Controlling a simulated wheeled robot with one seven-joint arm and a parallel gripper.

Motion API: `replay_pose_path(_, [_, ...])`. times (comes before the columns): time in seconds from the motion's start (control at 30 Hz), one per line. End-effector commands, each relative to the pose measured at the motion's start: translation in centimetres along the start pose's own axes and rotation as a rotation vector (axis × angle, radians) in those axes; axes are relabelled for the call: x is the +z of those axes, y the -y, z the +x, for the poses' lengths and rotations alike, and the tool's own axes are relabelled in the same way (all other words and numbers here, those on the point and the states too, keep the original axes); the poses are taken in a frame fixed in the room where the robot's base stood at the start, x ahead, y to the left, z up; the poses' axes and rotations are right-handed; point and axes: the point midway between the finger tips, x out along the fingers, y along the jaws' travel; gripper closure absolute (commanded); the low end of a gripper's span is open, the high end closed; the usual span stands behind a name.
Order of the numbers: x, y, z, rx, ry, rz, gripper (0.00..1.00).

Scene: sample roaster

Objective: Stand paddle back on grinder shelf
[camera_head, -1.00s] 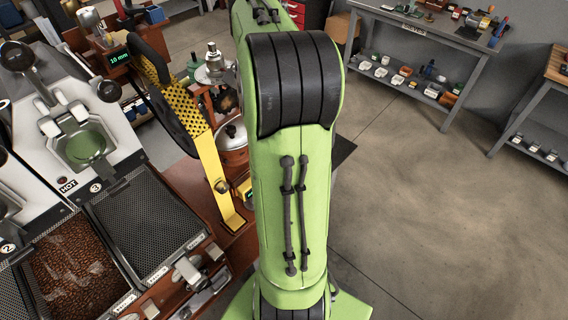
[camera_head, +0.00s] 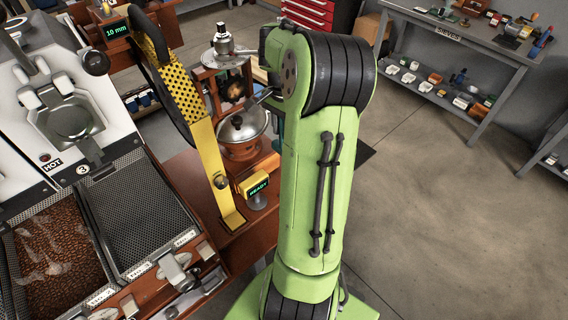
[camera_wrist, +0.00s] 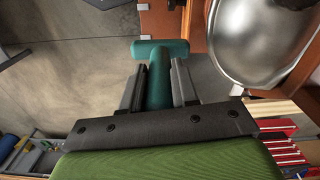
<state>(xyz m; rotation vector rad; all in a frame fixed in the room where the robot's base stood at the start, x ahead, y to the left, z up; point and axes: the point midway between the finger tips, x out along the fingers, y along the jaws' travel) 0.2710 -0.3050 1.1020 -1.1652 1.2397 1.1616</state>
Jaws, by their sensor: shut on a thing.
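My gripper (camera_wrist: 158,88) is shut on a teal T-shaped piece (camera_wrist: 160,75), which I take to be the paddle. Its crossbar sticks out beyond the fingertips. In the head view my own arm hides the gripper and most of the paddle. The grinder (camera_head: 225,45) appears to be the wooden stand with a silver top, left of my arm. A silver domed lid (camera_head: 243,125) sits low at its front. The dome also fills the upper right of the wrist view (camera_wrist: 262,40), beside the paddle and apart from it. I cannot make out the shelf clearly.
A yellow post (camera_head: 208,165) with a perforated yellow guard stands left of the grinder. A yellow READY display (camera_head: 257,187) sits near it. The roaster trays (camera_head: 140,215) are at left. A grey bench (camera_head: 450,35) stands far right, with open floor before it.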

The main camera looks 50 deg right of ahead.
Motion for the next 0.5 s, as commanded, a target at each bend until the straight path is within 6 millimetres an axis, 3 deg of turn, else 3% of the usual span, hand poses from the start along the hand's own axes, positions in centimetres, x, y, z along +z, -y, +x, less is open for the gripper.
replay_pose_path(0.03, [0.0, -0.1, 1.6, 0.003, 0.005, 0.001, 1.00])
replay_pose_path(0.2, [0.1, -0.1, 5.3, 0.002, 0.004, 0.000, 1.00])
replay_pose_path(0.5, [0.0, 0.0, 9.4, 0.001, 0.002, 0.001, 1.00])
